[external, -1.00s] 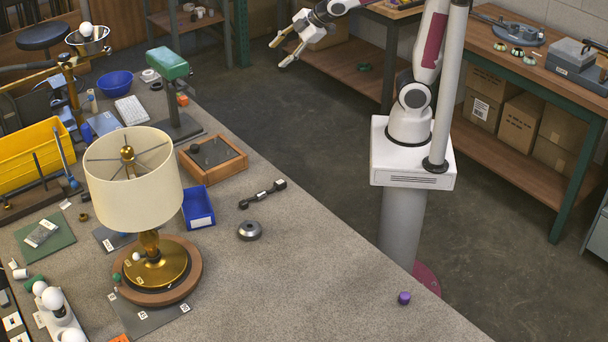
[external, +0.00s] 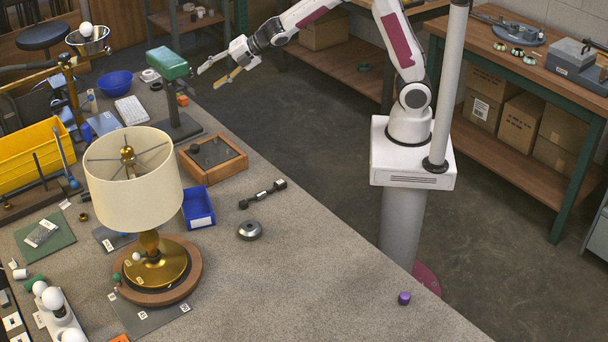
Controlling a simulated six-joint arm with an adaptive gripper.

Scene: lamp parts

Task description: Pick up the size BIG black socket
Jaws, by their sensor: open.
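My gripper (external: 208,78) is open and empty, in the air at the upper middle of the external view. Its fingers point left towards the green-topped stand. A wooden tray (external: 214,176) with a dark inside lies on the bench below it. Small dark pieces (external: 195,148) sit in the tray. They are too small to tell whether one is the big black socket, and no size label can be read on them.
The green-topped stand (external: 168,63) rises close to my gripper's left. A lamp (external: 133,190), a blue bin (external: 198,220), a dark metal tool (external: 262,194), a round metal piece (external: 249,230) and a purple cap (external: 404,298) are on the bench. Its right front is mostly clear.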

